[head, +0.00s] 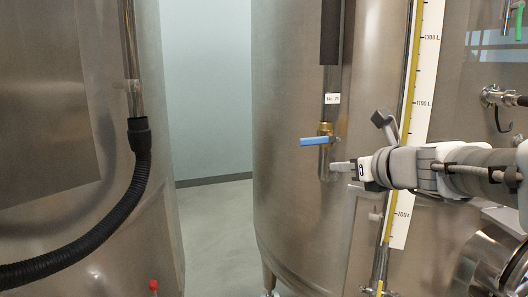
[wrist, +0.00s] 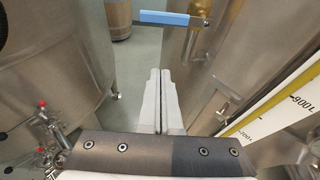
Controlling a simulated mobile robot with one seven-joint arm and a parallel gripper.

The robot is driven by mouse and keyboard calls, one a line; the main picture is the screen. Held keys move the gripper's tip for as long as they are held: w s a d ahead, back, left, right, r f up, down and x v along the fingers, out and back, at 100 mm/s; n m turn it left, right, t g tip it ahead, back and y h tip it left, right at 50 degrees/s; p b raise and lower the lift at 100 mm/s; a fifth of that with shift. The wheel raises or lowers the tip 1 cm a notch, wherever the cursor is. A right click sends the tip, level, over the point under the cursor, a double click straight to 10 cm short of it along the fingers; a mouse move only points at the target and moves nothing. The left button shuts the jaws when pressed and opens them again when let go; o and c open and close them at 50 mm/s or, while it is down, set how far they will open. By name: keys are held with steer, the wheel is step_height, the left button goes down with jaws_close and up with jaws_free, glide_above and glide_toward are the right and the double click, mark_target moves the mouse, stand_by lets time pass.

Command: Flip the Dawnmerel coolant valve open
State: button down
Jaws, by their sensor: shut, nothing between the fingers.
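A brass valve (head: 325,129) with a blue lever (head: 314,141) sits on a vertical pipe on the right vat. The lever lies crosswise to the pipe and points left. A tag reading "No. 25" (head: 332,99) is above it; I see no name Dawnmerel. My gripper (head: 335,166) is shut and empty, just below the lever, by the pipe. In the wrist view the blue lever (wrist: 165,19) and brass body (wrist: 203,15) show beyond the shut fingertips (wrist: 160,72), with a gap between. I cannot tell whether the fingers touch the pipe.
A white and yellow level scale (head: 408,120) stands right of the pipe, behind my arm. Another steel vat (head: 60,110) with a black hose (head: 125,190) is at left. Open floor (head: 217,225) lies between the vats. A wooden barrel (wrist: 118,17) is in the background.

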mark_target(321, 140)
steer(key=shift+w, duration=0.1)
steer(key=b+x, duration=0.1)
steer(key=x, duration=0.9)
steer(key=shift+r+p, duration=1.2)
steer(key=shift+r, duration=0.8)
steer(key=shift+r, duration=0.1)
steer(key=shift+r+m+p, duration=0.1)
steer(key=shift+m+p, duration=0.4)
steer(key=shift+p, duration=0.05)
